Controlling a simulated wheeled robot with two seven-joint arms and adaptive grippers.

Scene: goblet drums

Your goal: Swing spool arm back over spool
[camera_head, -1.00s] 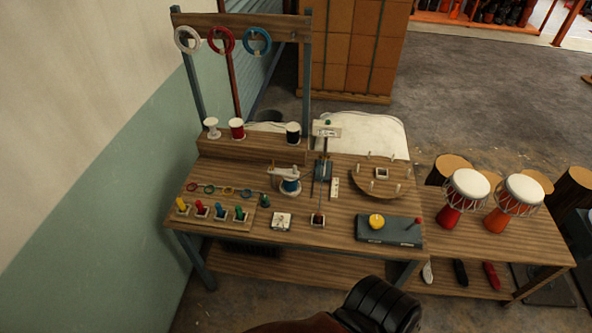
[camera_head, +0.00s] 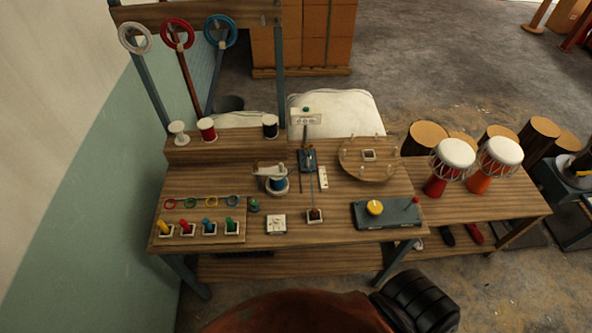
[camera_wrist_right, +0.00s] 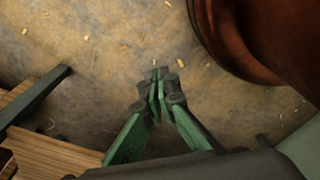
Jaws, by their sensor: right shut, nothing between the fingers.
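My left gripper is not in view.
The workbench (camera_head: 340,230) carries coloured pegs (camera_head: 197,227) at left, a round pegged disc (camera_head: 368,158) and a grey box with a yellow knob (camera_head: 387,212) at right. Goblet drums (camera_head: 450,163) stand on the lower table at right.

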